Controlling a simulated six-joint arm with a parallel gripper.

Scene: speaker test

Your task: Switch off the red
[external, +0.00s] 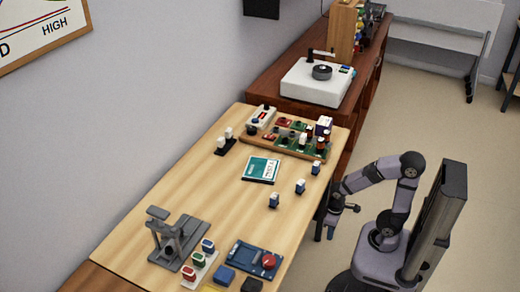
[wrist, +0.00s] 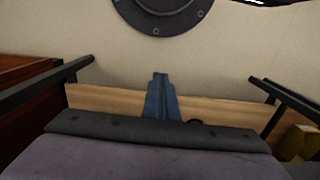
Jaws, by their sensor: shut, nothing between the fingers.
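A white strip with three small switch blocks stands at the near end of the table in the external view: a red switch (external: 188,273), a green switch (external: 198,259) and a blue switch (external: 207,246). The position of the red switch's lever is too small to tell. A blue board with a round red knob or button (external: 268,262) lies to their right. My gripper (external: 324,236) hangs beside the table's right edge, apart from the red switch. No switch shows in the wrist view.
The wooden table (external: 185,190) has clear surface at its middle left. A grey stand (external: 168,240) is beside the switches. Small blue-and-white bottles (external: 274,200) stand near the right edge, by a green box (external: 261,169). A board of parts (external: 285,138) lies at the far end.

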